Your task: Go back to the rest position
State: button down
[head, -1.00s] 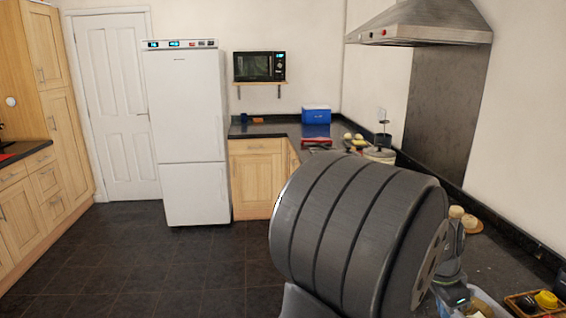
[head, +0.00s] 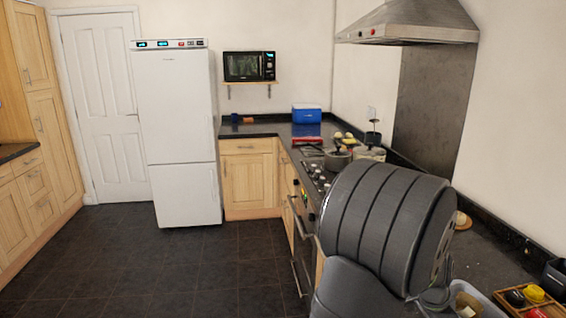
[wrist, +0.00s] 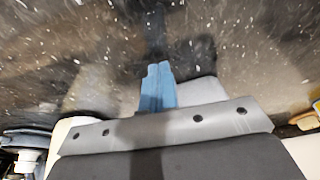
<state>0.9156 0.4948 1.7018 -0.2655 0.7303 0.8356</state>
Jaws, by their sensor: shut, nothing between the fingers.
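My gripper (wrist: 157,72) shows in the wrist view as two blue fingertips pressed together, with nothing between them. It is over a dark speckled granite worktop (wrist: 250,50); the height above it is hard to tell. In the head view my own dark grey arm link fills the lower right and hides the gripper. The same worktop shows to the right of the arm (head: 490,250).
A hob with pots (head: 340,158) stands behind my arm. At the lower right are a pale bin (head: 487,302) and a wooden tray (head: 513,308) with small coloured items. An extractor hood (head: 410,25) hangs above. The floor (head: 150,270) at left is clear.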

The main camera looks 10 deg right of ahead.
jog(key=a+r, duration=0.1)
jog(key=a, duration=1.2)
jog(key=v, duration=0.9)
jog(key=w+d+r+y, duration=0.1)
jog(key=d+r+y, duration=0.1)
jog(key=d+r, duration=0.3)
jog(key=d, duration=0.3)
jog(key=shift+w+r, duration=0.35)
jog(key=s+a+f+h, duration=0.2)
jog(key=a+f, duration=0.3)
jog(key=a, duration=0.2)
jog(key=a+x, duration=0.1)
jog(key=x, duration=0.8)
jog(key=shift+w+f, duration=0.15)
jog(key=shift+f, duration=0.1)
